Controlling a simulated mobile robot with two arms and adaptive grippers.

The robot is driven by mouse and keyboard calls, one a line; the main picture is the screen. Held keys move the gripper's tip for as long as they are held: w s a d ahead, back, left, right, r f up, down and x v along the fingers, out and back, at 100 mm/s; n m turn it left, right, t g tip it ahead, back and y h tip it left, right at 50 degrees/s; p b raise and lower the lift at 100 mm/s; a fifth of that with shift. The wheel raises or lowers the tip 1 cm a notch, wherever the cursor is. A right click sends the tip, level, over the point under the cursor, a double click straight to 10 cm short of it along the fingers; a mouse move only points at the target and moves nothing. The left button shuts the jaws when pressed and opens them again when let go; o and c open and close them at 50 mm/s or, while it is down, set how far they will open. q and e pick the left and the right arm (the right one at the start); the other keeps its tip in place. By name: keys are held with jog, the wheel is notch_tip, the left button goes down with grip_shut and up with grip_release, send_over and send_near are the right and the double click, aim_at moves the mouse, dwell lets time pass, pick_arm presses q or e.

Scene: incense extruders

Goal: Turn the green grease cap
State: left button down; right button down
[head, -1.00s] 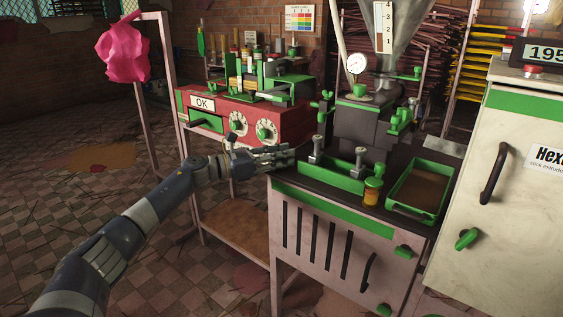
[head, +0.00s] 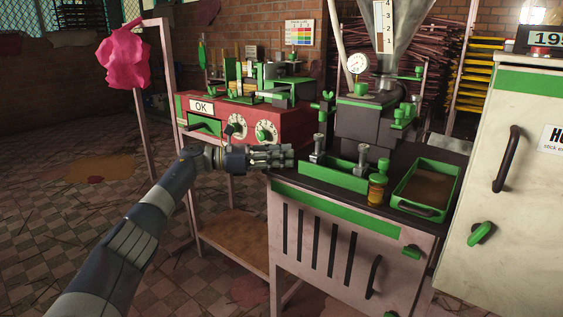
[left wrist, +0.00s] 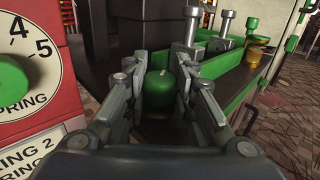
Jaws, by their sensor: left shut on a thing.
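The green grease cap (left wrist: 159,91) is a rounded green knob with a small pale mark on top. In the left wrist view it sits between the two grey fingers of my left gripper (left wrist: 166,66), which is shut on it. In the head view my left gripper (head: 284,157) reaches in from the left to the left edge of the dark-topped extruder bench (head: 295,182). There its fingers hide the cap. My right gripper is not in view.
A green trough (head: 335,178) with metal posts, an amber jar (head: 377,191) and a green-rimmed tray (head: 411,208) lie to the right. Open tiled floor is at the left.

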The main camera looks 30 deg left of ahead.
pick_arm(q)
jog(key=shift+r+g+b, duration=0.15)
jog(key=shift+g+b, duration=0.15)
jog(key=shift+b, duration=0.05)
jog(key=shift+m+h, duration=0.3)
jog(key=c, duration=1.3)
grip_release()
jog(key=v, duration=1.2)
jog(key=shift+w, duration=0.1)
